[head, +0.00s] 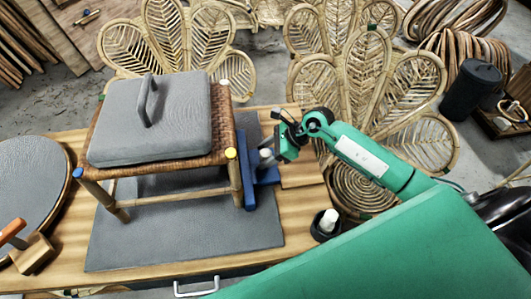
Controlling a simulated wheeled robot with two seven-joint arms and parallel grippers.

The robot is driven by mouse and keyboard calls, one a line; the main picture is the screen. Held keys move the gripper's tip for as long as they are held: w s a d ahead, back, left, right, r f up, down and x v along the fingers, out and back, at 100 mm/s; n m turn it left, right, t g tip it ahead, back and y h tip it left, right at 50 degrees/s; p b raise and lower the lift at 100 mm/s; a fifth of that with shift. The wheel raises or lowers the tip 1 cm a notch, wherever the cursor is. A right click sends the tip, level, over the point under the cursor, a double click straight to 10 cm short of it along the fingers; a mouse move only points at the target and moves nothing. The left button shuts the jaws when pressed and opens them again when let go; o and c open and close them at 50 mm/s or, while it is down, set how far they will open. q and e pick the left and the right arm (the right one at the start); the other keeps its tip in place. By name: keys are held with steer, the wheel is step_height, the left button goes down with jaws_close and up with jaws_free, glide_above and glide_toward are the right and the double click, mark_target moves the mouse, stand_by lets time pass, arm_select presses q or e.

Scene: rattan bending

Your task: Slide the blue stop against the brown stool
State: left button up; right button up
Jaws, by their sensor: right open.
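The brown stool (222,115) stands on a grey mat on the wooden bench, with a woven seat and pale legs. A grey padded block (150,125) with a handle lies on its seat. The blue stop (247,180) is at the stool's right side, close by the front right leg; I cannot tell whether they touch. My left gripper is not in view.
The grey mat (180,245) has free room in front of the stool. A small black cup (325,226) with a white item stands at the bench's right edge. A round grey-topped piece (30,185) and a wooden tool (30,253) lie at left. Rattan backs (370,90) stand behind.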

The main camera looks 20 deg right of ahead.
steer(key=shift+d+r, duration=0.2)
steer(key=shift+d, duration=0.1)
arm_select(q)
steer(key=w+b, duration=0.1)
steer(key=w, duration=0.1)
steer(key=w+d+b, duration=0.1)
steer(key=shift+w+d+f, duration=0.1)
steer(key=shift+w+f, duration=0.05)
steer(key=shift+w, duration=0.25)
arm_select(e)
steer(key=v, duration=1.3)
steer(key=shift+s, duration=0.1)
